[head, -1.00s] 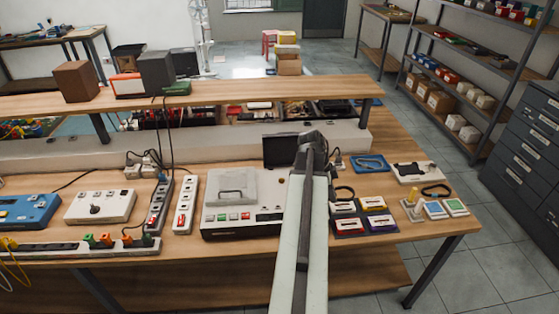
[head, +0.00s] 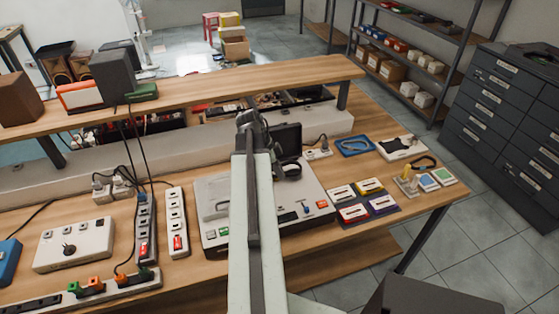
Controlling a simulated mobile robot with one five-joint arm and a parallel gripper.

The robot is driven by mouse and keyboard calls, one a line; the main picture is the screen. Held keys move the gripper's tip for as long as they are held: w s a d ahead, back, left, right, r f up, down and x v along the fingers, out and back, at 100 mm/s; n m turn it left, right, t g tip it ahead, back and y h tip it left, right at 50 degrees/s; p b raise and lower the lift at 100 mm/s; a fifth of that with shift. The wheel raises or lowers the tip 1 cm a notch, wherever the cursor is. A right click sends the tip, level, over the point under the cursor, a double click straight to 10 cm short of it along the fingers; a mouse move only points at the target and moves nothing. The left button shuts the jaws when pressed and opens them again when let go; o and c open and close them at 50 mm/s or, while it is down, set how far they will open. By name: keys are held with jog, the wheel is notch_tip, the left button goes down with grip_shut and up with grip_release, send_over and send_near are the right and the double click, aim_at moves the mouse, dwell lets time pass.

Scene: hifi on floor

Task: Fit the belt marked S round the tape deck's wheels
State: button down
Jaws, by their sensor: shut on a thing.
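The tape deck (head: 212,240), a pale grey unit with a clear lid and coloured buttons, lies on the bench, partly covered by my arm. Its wheels cannot be made out. My gripper (head: 277,158) is over the deck's rear right part, mostly hidden behind my arm. It appears shut on a black belt (head: 291,171), a small dark loop beside the arm. I cannot read any mark on it, nor tell whether it touches the deck. A blue tray (head: 355,146) holds a loop-shaped thing.
Several cassettes (head: 353,213) lie on a dark mat right of the deck. A dark upright panel (head: 287,139) stands behind it. Power strips (head: 176,222) and a white box (head: 75,245) are at left. A raised wooden shelf (head: 210,92) runs along the back.

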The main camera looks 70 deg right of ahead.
jog(key=r+p, duration=0.4)
jog(key=r, duration=0.1)
jog(key=shift+s+d, duration=0.15)
jog(key=shift+s, duration=0.15)
notch_tip(320, 180, down, 6)
jog(key=b, duration=0.5)
jog(key=shift+f+b, duration=1)
jog(key=shift+b, duration=0.25)
dwell(1.7)
jog(key=c, duration=1.4)
grip_release()
jog(key=shift+r, duration=0.1)
